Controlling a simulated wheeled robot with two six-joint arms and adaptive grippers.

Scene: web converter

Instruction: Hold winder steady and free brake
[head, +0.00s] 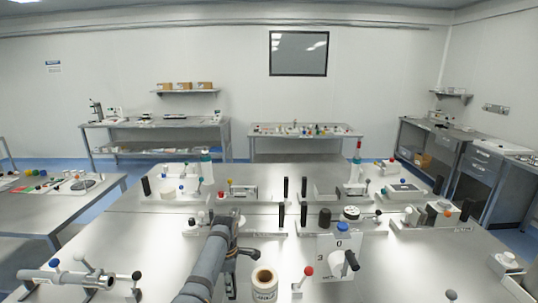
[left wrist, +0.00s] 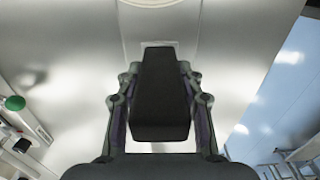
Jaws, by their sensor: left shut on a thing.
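My left gripper (head: 252,251) is at the end of the grey arm over the front middle of the steel table. A white panel (head: 325,262) marked with digits carries a blue knob and a black handle. I cannot tell which part is the brake. My right gripper is not in view.
Behind are stations with black posts (head: 281,217), a black cylinder (head: 325,218) and a disc (head: 351,212). A grey tube fixture (head: 62,278) is at front left. Bare tabletop (head: 140,228) lies left of the arm.

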